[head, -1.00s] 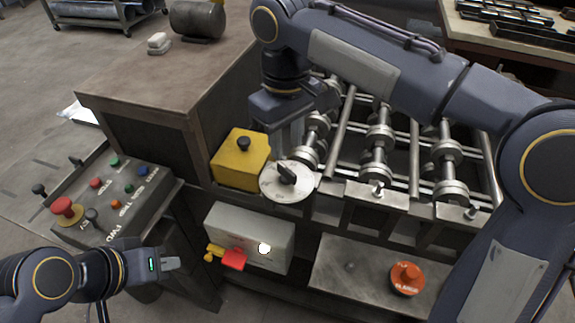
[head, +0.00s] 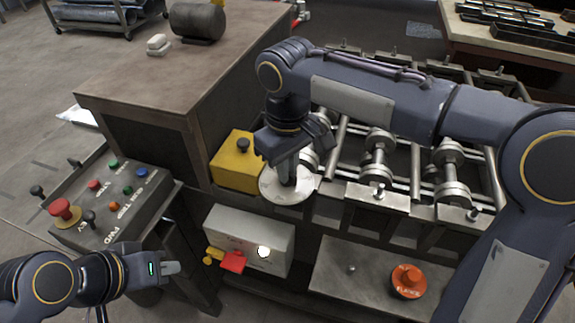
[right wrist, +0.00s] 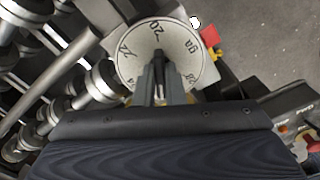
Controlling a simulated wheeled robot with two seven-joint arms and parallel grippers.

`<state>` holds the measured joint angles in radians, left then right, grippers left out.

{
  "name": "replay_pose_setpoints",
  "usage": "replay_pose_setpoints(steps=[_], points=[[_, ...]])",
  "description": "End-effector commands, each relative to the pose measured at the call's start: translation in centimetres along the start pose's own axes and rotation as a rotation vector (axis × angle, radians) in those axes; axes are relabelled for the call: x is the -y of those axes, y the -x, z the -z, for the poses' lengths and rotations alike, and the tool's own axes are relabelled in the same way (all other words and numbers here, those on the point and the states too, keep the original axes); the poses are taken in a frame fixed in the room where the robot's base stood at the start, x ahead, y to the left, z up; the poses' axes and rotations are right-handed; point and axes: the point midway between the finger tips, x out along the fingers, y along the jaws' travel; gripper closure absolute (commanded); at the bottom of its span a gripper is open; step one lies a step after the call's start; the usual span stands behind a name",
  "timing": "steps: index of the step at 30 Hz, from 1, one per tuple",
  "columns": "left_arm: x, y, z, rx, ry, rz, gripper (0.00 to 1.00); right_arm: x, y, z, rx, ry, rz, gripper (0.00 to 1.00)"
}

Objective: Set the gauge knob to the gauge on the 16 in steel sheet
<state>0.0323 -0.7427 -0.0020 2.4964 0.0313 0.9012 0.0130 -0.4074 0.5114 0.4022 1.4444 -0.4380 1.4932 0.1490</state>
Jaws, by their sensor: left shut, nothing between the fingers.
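The gauge dial (head: 272,190) is a round pale plate on the machine's front edge, beside a yellow box. Its markings show in the right wrist view (right wrist: 130,68), including "20" and "ga". My right gripper (head: 288,182) points down over the dial's centre, with its fingers at the black knob. In the right wrist view the fingers (right wrist: 160,75) are close together there and largely hide the knob; whether they grip it is unclear. My left gripper (head: 172,268) is shut and empty, low at the left, apart from everything. I cannot make out a sheet marked 16 in.
A yellow box (head: 236,163) with a black knob stands left of the dial. Metal rollers (head: 378,150) lie behind and right. A button panel (head: 115,195) is at the left. A grey box (head: 235,228) with a red-and-yellow switch and an orange knob (head: 408,280) are below.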

Motion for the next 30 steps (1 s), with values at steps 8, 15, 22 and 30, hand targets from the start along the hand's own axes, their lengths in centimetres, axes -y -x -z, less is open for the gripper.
replay_pose_setpoints(steps=[8, 15, 22, 30], points=[[0.0, 0.0, 0.0, 0.0, 0.0, 0.0, 1.0, 0.0, 0.0, 0.0, 0.0, -0.003, 0.0, 1.0], [-0.2, 0.4, 0.2, 0.0, 0.0, 0.0, 1.0, 0.1, 0.2, 0.0, 0.0, -0.063, 0.0, 1.0], [-0.5, 1.1, 0.5, 0.0, 0.0, 0.0, 1.0, 0.1, 0.2, 0.0, 0.0, -0.217, -0.002, 1.0], [-0.9, 1.9, 0.9, 0.0, 0.0, 0.0, 1.0, 0.2, 0.2, 0.1, -0.001, -0.469, -0.002, 1.0]])
